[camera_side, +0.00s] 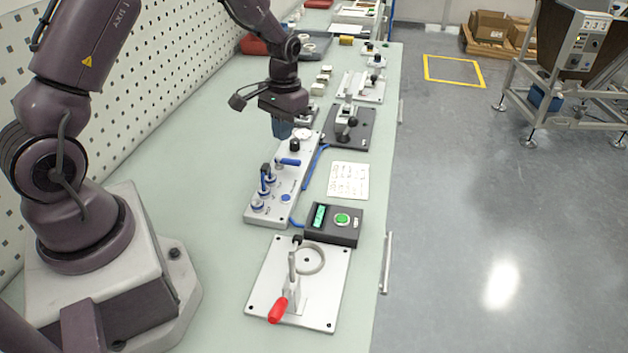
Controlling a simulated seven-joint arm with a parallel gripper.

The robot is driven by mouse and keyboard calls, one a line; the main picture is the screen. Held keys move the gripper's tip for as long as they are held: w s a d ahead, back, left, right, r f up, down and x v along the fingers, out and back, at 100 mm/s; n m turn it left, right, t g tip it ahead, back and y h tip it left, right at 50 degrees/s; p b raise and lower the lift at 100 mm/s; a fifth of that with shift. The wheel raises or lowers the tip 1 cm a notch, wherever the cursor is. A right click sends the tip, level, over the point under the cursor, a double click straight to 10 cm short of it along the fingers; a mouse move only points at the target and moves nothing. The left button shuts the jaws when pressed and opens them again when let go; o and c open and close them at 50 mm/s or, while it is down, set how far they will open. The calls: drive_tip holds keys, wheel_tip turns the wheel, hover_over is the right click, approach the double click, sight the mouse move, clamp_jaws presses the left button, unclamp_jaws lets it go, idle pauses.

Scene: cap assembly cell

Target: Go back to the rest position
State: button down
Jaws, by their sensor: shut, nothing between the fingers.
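My gripper (283,128) is shut and empty, pointing down over the bench. It hangs above the far end of a grey fixture plate (262,213) that carries blue-handled valves, fittings and a gauge. The fingers are small and dark blue in this view, and I cannot tell their exact height above the bench. My arm reaches from its base at the left to the back middle of the bench.
A clamp plate with a red handle (278,310) stands in front. Behind it are a black box with a green button (342,220), a printed sheet (349,180) and a dark clamp fixture (360,138). A pegboard wall (165,75) runs along the left. The left-middle bench is clear.

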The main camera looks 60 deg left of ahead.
drive_tip(key=s+d+r+m+t, duration=0.1)
drive_tip(key=s+d+r+t, duration=0.1)
drive_tip(key=s+d+r, duration=0.2)
drive_tip(key=s+d+r+m+t, duration=0.1)
drive_tip(key=s+d+r+t, duration=0.1)
drive_tip(key=s+d+r, duration=0.3)
drive_tip(key=s+d+r+m+t, duration=0.1)
drive_tip(key=s+d+r+t, duration=0.1)
drive_tip(key=s+d+r, duration=0.3)
drive_tip(key=s+r, duration=0.4)
drive_tip(key=r, duration=0.5)
drive_tip(key=shift+r+t, duration=0.2)
drive_tip(key=shift+t, duration=0.2)
